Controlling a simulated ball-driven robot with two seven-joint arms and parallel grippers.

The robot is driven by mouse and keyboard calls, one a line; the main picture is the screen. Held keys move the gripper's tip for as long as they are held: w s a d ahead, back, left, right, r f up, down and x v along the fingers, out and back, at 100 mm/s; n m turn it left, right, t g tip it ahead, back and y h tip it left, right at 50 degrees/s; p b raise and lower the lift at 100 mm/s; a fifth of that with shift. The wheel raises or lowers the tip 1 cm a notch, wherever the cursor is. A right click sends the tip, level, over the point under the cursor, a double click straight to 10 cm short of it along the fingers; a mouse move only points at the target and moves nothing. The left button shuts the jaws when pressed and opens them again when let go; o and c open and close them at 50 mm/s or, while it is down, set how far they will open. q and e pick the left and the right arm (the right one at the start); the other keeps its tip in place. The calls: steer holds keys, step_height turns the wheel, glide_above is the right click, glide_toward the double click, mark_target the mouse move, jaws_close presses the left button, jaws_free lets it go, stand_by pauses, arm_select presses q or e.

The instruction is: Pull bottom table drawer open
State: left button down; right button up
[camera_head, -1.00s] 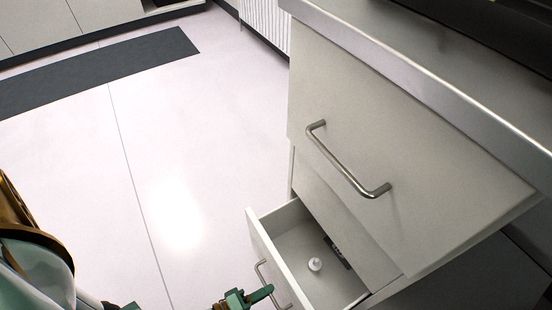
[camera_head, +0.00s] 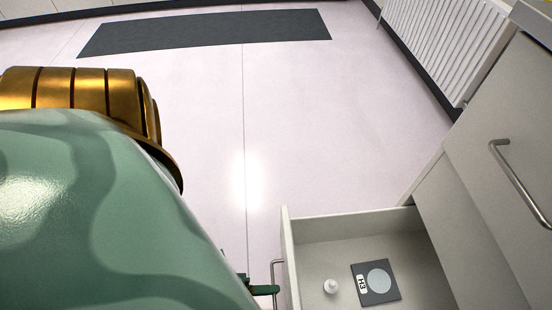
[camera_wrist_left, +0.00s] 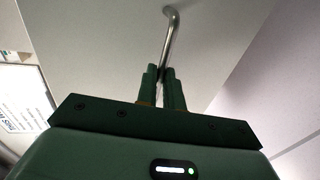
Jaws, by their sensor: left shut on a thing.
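The bottom drawer (camera_head: 350,228) stands pulled well out of the cabinet at the lower right of the head view. Its metal bar handle (camera_head: 275,268) is on its front panel; the handle also shows in the left wrist view (camera_wrist_left: 171,35). My left gripper (camera_head: 266,290) is at the handle, mostly hidden behind my green arm. In the left wrist view its fingers (camera_wrist_left: 164,84) are closed around the handle bar. Inside the drawer lie a small white bottle (camera_head: 330,286) and a dark square with a pale disc and a label (camera_head: 379,283). My right gripper is not in view.
A closed upper drawer with a bar handle (camera_head: 518,182) sits above the open one. A white radiator (camera_head: 440,45) stands at the wall, upper right. The floor (camera_head: 330,130) left of the cabinet is clear, with a dark mat (camera_head: 205,32) farther off.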

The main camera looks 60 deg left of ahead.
arm_select(q)
steer(key=shift+s+a, duration=0.15)
steer(key=shift+s, duration=0.25)
steer(key=c, duration=1.5)
jaws_free()
steer(key=shift+c, duration=0.2)
steer(key=v, duration=1.6)
steer(key=shift+s, duration=0.1)
